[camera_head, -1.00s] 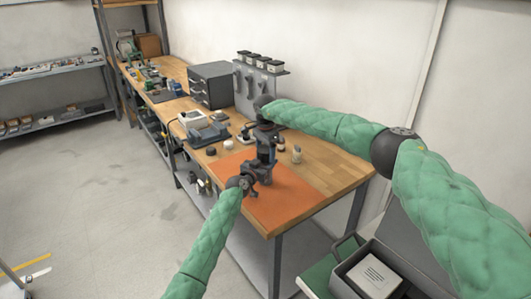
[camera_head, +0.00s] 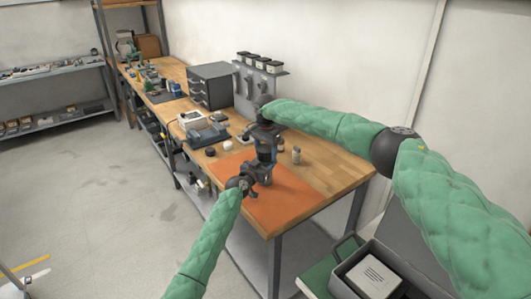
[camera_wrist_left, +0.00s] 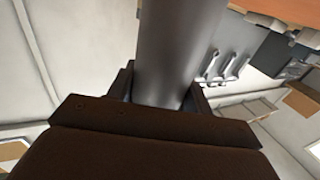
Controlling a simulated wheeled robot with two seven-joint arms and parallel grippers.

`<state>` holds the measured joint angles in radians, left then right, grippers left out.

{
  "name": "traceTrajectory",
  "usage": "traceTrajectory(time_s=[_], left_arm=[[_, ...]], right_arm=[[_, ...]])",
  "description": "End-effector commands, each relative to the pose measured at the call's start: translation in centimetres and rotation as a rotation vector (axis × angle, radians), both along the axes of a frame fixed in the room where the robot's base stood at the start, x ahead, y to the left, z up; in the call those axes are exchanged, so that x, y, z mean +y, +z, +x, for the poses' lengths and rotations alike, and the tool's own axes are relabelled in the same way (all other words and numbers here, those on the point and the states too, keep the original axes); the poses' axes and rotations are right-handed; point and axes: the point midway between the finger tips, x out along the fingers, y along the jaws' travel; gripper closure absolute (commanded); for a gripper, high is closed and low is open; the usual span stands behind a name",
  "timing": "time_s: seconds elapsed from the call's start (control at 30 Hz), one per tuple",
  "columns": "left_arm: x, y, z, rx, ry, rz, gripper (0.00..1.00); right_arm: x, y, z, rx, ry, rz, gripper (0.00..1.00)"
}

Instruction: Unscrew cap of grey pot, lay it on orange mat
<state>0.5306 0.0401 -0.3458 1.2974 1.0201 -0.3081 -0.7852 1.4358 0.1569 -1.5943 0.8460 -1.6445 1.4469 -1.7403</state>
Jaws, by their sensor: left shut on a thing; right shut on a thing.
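The orange mat (camera_head: 290,205) lies flat at the near end of the wooden bench. My left gripper (camera_head: 262,171) is over the mat, shut on the grey pot. In the left wrist view the pot is a smooth grey cylinder (camera_wrist_left: 178,50) between the jaws. My right gripper (camera_head: 265,143) points down directly above the left one and is shut at the pot's top. The cap is hidden by the right gripper, so I cannot tell whether it is loose. In the head view the grippers hide most of the pot.
A small pale bottle (camera_head: 296,155) stands right of the grippers, behind the mat. Small round items (camera_head: 228,145) sit behind it to the left. A grey drawer unit (camera_head: 211,85) and an upright panel (camera_head: 258,90) stand farther back. The mat's front and right are clear.

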Motion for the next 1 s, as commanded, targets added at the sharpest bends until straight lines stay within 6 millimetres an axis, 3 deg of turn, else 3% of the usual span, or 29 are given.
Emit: traceTrajectory(time_s=[1.0], left_arm=[[0.1, 0.0, 0.0, 0.001, 0.001, 0.001, 1.0]], right_arm=[[0.1, 2.0, -0.1, 0.001, 0.001, 0.001, 0.62]])
